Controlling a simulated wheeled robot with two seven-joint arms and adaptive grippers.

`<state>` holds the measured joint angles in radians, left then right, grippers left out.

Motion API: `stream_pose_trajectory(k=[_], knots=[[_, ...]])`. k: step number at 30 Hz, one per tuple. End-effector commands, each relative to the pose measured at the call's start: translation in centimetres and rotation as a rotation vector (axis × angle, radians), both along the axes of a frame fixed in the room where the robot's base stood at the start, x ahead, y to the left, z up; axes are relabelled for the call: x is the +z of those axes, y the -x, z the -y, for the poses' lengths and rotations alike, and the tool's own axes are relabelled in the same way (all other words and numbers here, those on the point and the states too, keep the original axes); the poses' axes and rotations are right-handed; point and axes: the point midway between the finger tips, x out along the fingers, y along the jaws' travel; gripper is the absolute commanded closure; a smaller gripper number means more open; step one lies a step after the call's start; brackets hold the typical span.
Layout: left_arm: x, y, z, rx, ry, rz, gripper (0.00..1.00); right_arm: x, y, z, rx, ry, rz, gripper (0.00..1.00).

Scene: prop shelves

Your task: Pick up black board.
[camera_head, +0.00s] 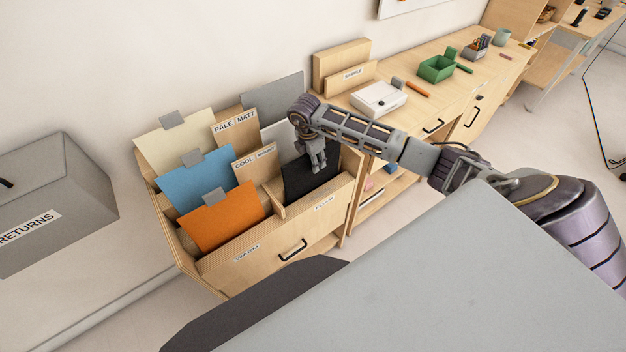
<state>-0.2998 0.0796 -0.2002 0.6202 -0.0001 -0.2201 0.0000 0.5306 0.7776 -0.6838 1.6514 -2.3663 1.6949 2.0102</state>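The black board (301,187) stands in the front right compartment of the wooden sorting bin (262,250), behind the front wall with the faint label at its right. My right gripper (319,167) points down at the board's top edge, and its fingers overlap the board in the picture. I cannot tell whether the fingers touch the board or are closed on it. The gripper and forearm hide part of the board's top right and the boards behind it. My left gripper is not in view.
Orange (224,221), blue (197,181) and cream (178,143) boards stand left of the black one; grey boards (273,92) stand behind. A grey RETURNS box (75,200) is at the left. A wooden counter (432,100) with a white box (378,99) and green tray (436,69) extends right.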

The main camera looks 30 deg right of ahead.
Motion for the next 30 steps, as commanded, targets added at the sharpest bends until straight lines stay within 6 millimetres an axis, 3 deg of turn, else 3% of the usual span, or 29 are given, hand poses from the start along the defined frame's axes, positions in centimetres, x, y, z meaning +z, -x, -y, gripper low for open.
stream_pose_trajectory(k=[6, 15, 30], knots=[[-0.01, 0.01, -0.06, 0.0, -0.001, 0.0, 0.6, 0.03, -0.01, 0.0, 0.0, 0.0, 0.0, 0.66], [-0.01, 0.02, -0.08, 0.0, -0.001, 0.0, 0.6, 0.04, -0.01, 0.02, 0.0, 0.0, 0.0, 1.0], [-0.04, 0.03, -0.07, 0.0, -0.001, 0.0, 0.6, 0.31, -0.04, 0.03, -0.001, 0.001, 0.001, 1.0]])
